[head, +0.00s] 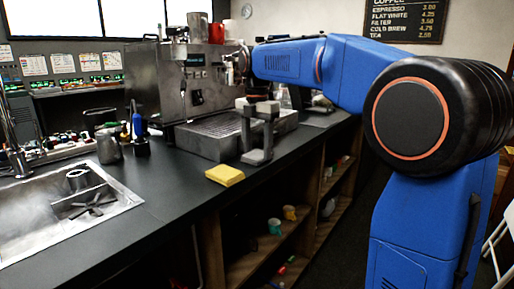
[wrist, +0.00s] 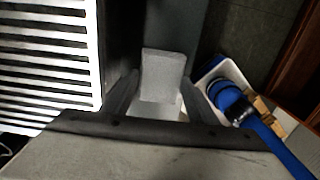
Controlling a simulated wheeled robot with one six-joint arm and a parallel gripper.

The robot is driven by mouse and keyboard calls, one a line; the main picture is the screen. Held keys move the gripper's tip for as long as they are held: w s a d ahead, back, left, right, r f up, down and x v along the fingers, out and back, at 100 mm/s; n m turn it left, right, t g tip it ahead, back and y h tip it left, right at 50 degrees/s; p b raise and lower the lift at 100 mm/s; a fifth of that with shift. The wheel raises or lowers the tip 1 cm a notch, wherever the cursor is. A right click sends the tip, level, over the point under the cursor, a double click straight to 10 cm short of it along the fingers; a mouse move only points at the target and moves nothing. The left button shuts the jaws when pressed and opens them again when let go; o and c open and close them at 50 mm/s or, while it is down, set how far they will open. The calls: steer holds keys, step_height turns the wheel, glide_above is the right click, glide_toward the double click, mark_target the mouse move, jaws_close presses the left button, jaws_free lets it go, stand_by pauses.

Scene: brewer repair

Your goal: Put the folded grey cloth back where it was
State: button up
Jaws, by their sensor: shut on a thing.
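The folded grey cloth (wrist: 162,75) shows in the wrist view as a pale grey block between the two fingers of my gripper (wrist: 160,103). My gripper is shut on it. In the head view my gripper (head: 257,150) points down near the counter's front edge, just in front of the espresso machine's drip tray (head: 205,140). I cannot clearly make out the cloth in the head view. Whether the cloth touches the counter is not clear.
A yellow folded cloth or sponge (head: 225,175) lies on the dark counter (head: 165,185), left of my gripper. A slatted grille (wrist: 45,65) is left in the wrist view. A sink (head: 70,205) is at left.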

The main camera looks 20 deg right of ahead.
mark_target(257, 154)
steer(key=o, duration=0.9)
steer(key=shift+o, duration=0.2)
step_height(257, 154, up, 12)
steer(key=shift+s, duration=0.1)
steer(key=s+d+f+m+t, duration=0.2)
steer(key=s+d+f+m, duration=0.1)
steer(key=s+f+m, duration=0.9)
steer(key=s+d+f+m+t, duration=0.2)
steer(key=s+d+f+m, duration=0.2)
steer(key=s+f+m, duration=0.9)
steer(key=s+f, duration=0.7)
steer(key=s, duration=0.1)
steer(key=shift+s+t, duration=0.15)
steer(key=shift+t, duration=0.25)
